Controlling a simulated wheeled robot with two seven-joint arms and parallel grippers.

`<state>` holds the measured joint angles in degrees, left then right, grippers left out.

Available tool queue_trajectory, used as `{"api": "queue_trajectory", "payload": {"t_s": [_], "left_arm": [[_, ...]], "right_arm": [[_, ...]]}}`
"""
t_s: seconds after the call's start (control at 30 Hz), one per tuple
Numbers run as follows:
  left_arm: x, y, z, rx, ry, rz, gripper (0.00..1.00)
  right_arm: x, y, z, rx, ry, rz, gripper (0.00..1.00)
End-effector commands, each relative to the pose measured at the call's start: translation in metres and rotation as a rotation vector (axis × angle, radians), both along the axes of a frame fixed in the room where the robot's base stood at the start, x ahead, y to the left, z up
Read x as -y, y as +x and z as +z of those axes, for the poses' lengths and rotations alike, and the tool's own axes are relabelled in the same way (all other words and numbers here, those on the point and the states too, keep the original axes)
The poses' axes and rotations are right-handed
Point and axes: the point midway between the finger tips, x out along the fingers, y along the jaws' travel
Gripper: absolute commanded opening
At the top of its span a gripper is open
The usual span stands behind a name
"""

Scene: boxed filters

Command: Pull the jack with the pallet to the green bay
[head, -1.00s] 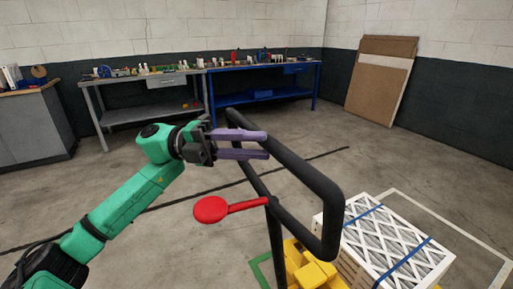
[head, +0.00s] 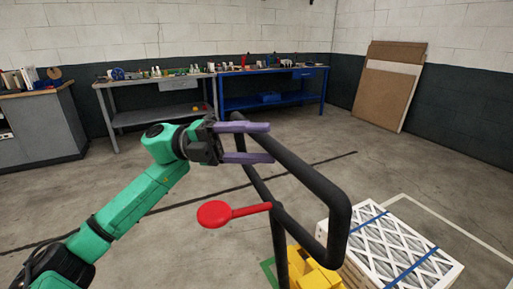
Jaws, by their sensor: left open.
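The jack's black loop handle (head: 318,185) rises in the middle of the head view, with a red lever (head: 214,214) on its post. Part of the jack's yellow body (head: 312,272) shows at the bottom edge. White-framed boxed filters with blue straps (head: 392,246) are stacked behind it; the pallet beneath is hidden or out of frame. My left gripper (head: 272,142) is open, its two purple fingers level at the far left side of the handle. I cannot tell whether they touch the bar. A bit of green floor line (head: 268,268) shows beside the jack. My right gripper is out of view.
A grey workbench (head: 160,85) and a blue workbench (head: 275,76) stand along the back wall, a grey cabinet (head: 38,130) at left. Brown boards (head: 385,95) lean on the right wall. A white floor line (head: 450,222) runs beside the filters. The middle floor is clear.

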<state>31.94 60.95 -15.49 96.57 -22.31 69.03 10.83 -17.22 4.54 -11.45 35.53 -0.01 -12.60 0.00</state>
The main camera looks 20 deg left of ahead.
Motion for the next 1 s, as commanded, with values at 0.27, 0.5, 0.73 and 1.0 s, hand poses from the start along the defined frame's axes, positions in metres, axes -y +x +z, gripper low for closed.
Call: {"api": "queue_trajectory", "payload": {"t_s": [0.27,0.5,0.73,1.0], "left_arm": [[-0.001,0.000,-0.005,-0.006,0.006,-0.004,0.62],[-0.040,-0.002,-0.014,-0.007,0.007,0.001,0.62],[-0.106,-0.008,-0.019,-0.005,0.003,0.002,0.62],[-0.143,-0.012,-0.023,-0.002,0.003,-0.002,0.62]], "right_arm": [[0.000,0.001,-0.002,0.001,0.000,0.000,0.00],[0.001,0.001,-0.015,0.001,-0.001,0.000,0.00],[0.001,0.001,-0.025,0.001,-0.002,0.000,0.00],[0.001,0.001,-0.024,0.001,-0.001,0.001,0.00]]}}
